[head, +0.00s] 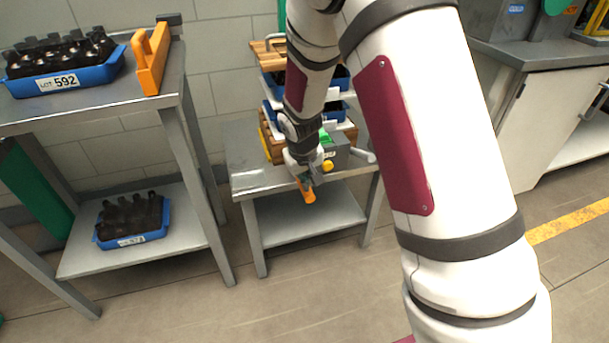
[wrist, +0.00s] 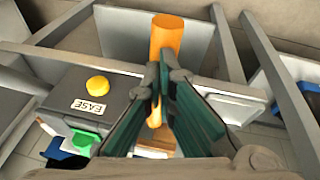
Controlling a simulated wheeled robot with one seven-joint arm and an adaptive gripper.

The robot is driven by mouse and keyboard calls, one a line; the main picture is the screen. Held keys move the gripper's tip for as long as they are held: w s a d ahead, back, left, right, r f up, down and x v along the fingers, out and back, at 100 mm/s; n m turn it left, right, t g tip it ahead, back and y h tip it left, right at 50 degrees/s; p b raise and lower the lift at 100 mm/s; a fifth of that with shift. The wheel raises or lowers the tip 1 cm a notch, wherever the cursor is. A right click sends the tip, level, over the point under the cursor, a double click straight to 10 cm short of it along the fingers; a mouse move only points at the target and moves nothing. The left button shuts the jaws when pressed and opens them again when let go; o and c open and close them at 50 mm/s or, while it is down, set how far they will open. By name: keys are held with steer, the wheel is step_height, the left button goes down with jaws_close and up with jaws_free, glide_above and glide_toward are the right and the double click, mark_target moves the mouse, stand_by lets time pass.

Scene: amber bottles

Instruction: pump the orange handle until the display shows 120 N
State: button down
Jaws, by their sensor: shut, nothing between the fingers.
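The orange handle (head: 308,196) sticks out toward the front of the small grey table. It also shows in the wrist view (wrist: 166,36), beyond my fingertips. My gripper (head: 305,179) is at the handle in the head view, and its shut fingers (wrist: 158,76) overlap the handle in the wrist view, with nothing held between them. I cannot tell whether they touch it. A dark grey box (wrist: 122,84) beside the handle carries a yellow button (wrist: 97,87), a label reading "EASE" and a green part (wrist: 84,141). No display reading is legible.
Blue crates (head: 272,85) and wooden pieces stand behind my arm on the small table (head: 250,185). At left, a taller table (head: 130,108) holds a blue tray of amber bottles (head: 20,88) and an orange caddy (head: 150,62). The floor in front is clear.

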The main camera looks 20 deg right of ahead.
steer(key=shift+s+f, duration=0.1)
steer(key=shift+f, duration=0.15)
stand_by(0.4)
steer(key=r+p, duration=0.2)
steer(key=r, duration=0.1)
steer(key=r+p, duration=0.1)
steer(key=shift+a+r, duration=0.25)
steer(key=shift+a, duration=0.15)
steer(key=s+a+r+p, duration=0.1)
steer(key=s+r, duration=0.5)
steer(key=s, duration=0.1)
steer(key=shift+a+r+p, duration=0.2)
steer(key=shift+p, duration=0.15)
steer(key=shift+d, duration=0.1)
stand_by(0.6)
